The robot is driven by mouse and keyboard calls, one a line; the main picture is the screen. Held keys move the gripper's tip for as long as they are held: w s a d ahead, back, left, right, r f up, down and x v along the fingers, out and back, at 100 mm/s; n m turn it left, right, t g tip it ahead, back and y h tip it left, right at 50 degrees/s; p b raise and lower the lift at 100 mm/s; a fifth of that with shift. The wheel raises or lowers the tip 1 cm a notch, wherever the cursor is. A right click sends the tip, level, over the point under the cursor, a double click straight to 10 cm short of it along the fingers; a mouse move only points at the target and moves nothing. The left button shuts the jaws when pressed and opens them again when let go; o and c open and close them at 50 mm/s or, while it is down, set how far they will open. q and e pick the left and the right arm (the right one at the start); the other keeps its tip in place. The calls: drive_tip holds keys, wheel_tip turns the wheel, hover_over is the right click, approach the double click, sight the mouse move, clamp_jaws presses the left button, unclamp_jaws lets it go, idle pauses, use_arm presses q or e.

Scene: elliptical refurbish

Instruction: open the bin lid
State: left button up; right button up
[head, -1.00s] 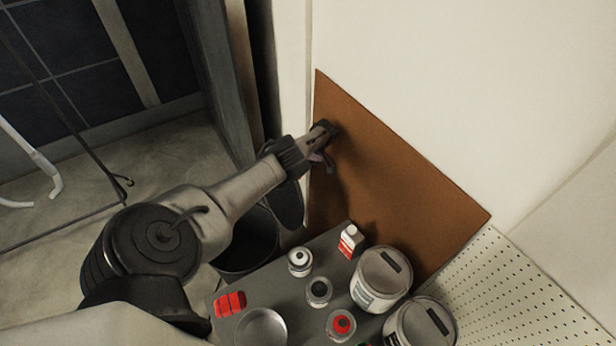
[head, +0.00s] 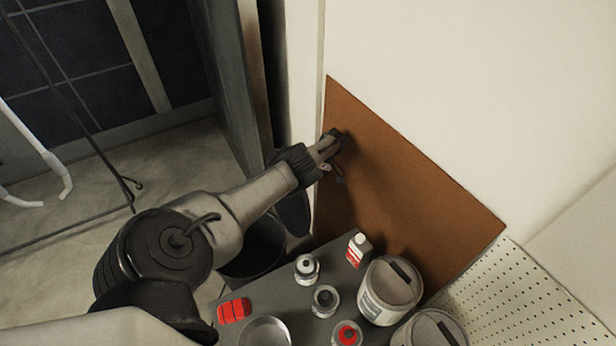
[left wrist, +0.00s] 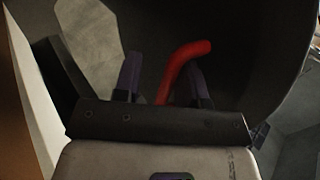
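The black round bin (head: 262,246) stands on the floor beside the grey table. Its dark lid (head: 292,214) stands raised and steeply tilted at the rim nearest the wall, partly behind my left arm. My left gripper (head: 338,143) is above and beyond the lid, close to the brown board. In the left wrist view my left gripper (left wrist: 164,80) has its two purple fingers apart. A red bent rod (left wrist: 185,68) shows between and behind them, against a dark rounded surface; I cannot tell whether they touch. My right gripper is not in view.
The grey table (head: 290,322) holds white tubs (head: 390,290), jars, a small carton (head: 358,249) and a red item (head: 234,310). The brown board (head: 400,185) leans at the wall close to my left gripper. Open floor (head: 110,210) lies left of the bin.

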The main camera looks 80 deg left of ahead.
use_arm(q)
drive_tip(key=shift+w+r, duration=0.2)
drive_tip(key=shift+r, duration=0.05)
drive_tip(key=w+d+r+p, duration=0.6)
drive_tip(key=d+r+p, duration=0.3)
drive_tip(key=p, duration=0.6)
drive_tip(key=shift+w+d+r, duration=0.15)
drive_tip(key=shift+d+r, duration=0.2)
drive_tip(key=shift+r, duration=0.6)
drive_tip(key=shift+f, duration=0.1)
